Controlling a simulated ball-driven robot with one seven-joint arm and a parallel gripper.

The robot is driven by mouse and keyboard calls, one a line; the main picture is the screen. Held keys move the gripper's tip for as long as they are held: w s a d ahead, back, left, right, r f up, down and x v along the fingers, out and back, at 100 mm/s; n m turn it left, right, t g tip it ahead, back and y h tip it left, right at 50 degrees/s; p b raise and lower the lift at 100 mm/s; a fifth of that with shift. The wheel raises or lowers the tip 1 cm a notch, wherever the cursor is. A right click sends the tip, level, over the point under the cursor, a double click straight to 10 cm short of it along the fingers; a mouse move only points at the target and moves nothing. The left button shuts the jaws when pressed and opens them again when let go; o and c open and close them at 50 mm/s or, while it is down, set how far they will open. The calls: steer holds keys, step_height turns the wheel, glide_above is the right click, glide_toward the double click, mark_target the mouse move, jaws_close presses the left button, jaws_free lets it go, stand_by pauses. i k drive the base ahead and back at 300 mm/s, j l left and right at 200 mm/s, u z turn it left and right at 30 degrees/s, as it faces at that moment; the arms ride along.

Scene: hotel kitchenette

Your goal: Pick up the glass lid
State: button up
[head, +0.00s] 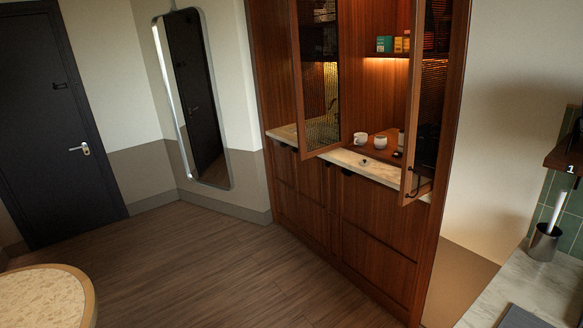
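A small object with a dark knob (364,161) lies on the pale stone counter (384,171) of the wooden cabinet, between the two open glass doors. It may be the glass lid, but it is too small to be sure. No other lid can be made out. My gripper is not in view.
The left glass door (320,95) and right glass door (427,130) stand open. A wooden tray (350,146) holds white cups (380,142). A round table (88,290) is at lower left, a worktop (535,290) at lower right. The wooden floor (200,265) between is clear.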

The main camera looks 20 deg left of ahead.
mark_target(363, 163)
steer(key=u, duration=0.2)
steer(key=i+j+z, duration=0.15)
steer(key=i+j, duration=0.2)
steer(key=i+j+z, duration=0.15)
steer(key=i+j, duration=0.2)
steer(key=i, duration=0.15)
steer(key=i+j+z, duration=0.1)
steer(key=i+j, duration=0.25)
steer(key=i+j+z, duration=0.15)
steer(key=i+j, duration=0.25)
steer(key=j, duration=0.15)
steer(key=i+j+z, duration=0.15)
steer(key=i+j, duration=0.2)
steer(key=j, duration=0.15)
steer(key=i+j+z, duration=0.15)
steer(key=i+j, duration=0.15)
steer(key=j, duration=0.25)
steer(key=i+j, duration=0.2)
steer(key=i, duration=0.6)
steer(key=i+j+u, duration=0.1)
steer(key=i, duration=0.65)
steer(key=i+j, duration=0.2)
steer(key=i, duration=0.6)
